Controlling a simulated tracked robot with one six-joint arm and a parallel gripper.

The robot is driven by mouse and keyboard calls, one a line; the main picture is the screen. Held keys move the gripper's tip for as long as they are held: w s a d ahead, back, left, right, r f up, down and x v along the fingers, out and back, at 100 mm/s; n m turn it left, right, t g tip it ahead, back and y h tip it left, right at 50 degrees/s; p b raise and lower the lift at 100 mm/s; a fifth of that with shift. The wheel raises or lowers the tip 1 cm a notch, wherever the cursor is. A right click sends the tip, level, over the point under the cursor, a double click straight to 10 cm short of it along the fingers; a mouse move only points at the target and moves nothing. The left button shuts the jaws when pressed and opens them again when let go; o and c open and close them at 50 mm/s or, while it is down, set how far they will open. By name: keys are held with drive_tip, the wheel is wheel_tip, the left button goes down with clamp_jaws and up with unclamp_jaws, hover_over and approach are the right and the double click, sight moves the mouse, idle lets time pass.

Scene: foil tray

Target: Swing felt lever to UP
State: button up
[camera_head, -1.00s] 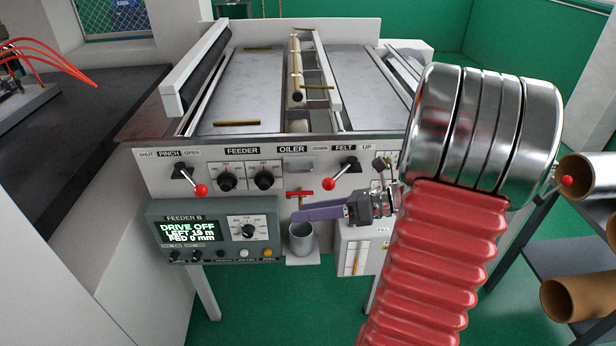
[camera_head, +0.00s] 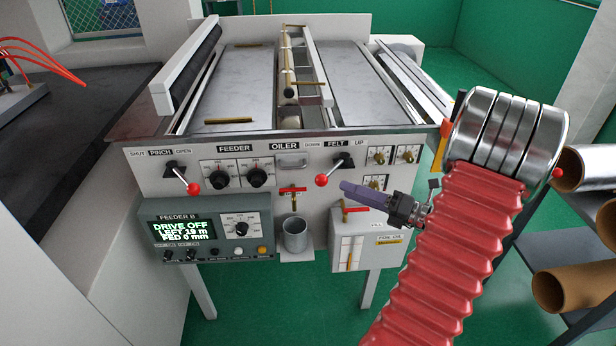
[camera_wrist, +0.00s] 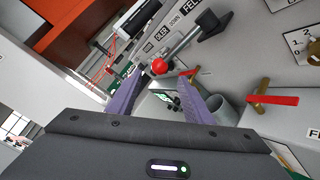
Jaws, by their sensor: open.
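The felt lever (camera_head: 332,171) is on the front panel under the FELT label. Its red ball knob points down and left, toward the DOWN side. My gripper (camera_head: 344,187) is open, with purple fingers just below and right of the knob in the head view. In the wrist view the red knob of the felt lever (camera_wrist: 160,66) shows beyond and between the two fingertips (camera_wrist: 166,82), with its shaft running up and right. I cannot tell whether a finger touches the knob.
A pinch lever (camera_head: 185,180) with a red knob is at the panel's left. A red-handled valve (camera_head: 293,190) sits above a metal cup (camera_head: 295,235). Another red-handled valve (camera_head: 350,209) sits above the oil box (camera_head: 345,240). Dials (camera_head: 378,155) flank the felt lever on the right.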

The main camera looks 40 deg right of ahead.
sight(332, 170)
drive_tip(key=x, duration=1.3)
drive_tip(key=shift+w, duration=0.2)
drive_tip(key=shift+a, duration=0.1)
drive_tip(key=shift+c, duration=0.5)
clamp_jaws()
